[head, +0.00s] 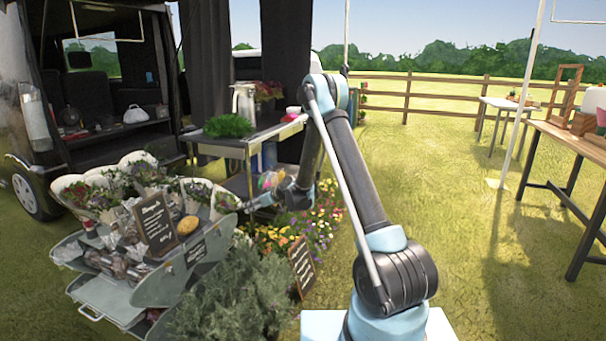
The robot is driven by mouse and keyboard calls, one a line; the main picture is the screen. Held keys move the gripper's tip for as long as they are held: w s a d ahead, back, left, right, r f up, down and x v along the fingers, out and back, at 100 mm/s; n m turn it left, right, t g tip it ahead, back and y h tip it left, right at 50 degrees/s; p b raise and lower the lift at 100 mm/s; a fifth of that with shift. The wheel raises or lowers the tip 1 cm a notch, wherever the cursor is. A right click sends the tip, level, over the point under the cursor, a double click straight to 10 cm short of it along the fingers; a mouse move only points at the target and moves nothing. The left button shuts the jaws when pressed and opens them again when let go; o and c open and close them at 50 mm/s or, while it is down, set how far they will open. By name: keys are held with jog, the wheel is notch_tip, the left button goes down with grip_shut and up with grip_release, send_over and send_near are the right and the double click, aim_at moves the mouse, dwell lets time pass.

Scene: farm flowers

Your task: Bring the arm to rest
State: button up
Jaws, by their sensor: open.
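My arm rises from the bottom centre, bends at the top and comes down to a wrist left of the upright link. My gripper (252,204) points left, beside the right end of the grey flower stand (208,247). It is small in view and partly lost against the flowers behind. I see nothing held in it. I cannot tell whether it touches the stand or the bouquets.
Wrapped bouquets (133,182) and a chalkboard sign (155,224) are on the stand. Behind are a metal cart (243,146) and an open van (100,75). A leafy bush (240,295) stands in front. Open grass (455,200) lies right, before a wooden table (572,140).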

jog(key=s+d+r+m+h, duration=0.2)
jog(key=s+d+r, duration=0.4)
jog(key=d+r, duration=0.55)
jog(key=s+d+r+m+h, duration=0.3)
jog(key=s+d+r, duration=0.5)
jog(key=s+d, duration=0.45)
jog(key=s+d+f+m+g+h, duration=0.1)
jog(key=s+d+m+h, duration=0.1)
jog(key=s+d, duration=0.4)
jog(key=s+d+f+m+g+h, duration=0.1)
jog(key=s+d, duration=0.5)
jog(key=s, duration=0.9)
jog(key=s+d+f+m+h, duration=0.2)
jog(key=s+d, duration=0.5)
jog(key=s, duration=0.4)
jog(key=shift+s+f+m+g+h, duration=0.3)
jog(key=shift+f+m+g, duration=0.1)
jog(key=shift+f+m, duration=0.45)
jog(key=shift+r, duration=0.1)
jog(key=shift+c, duration=0.9)
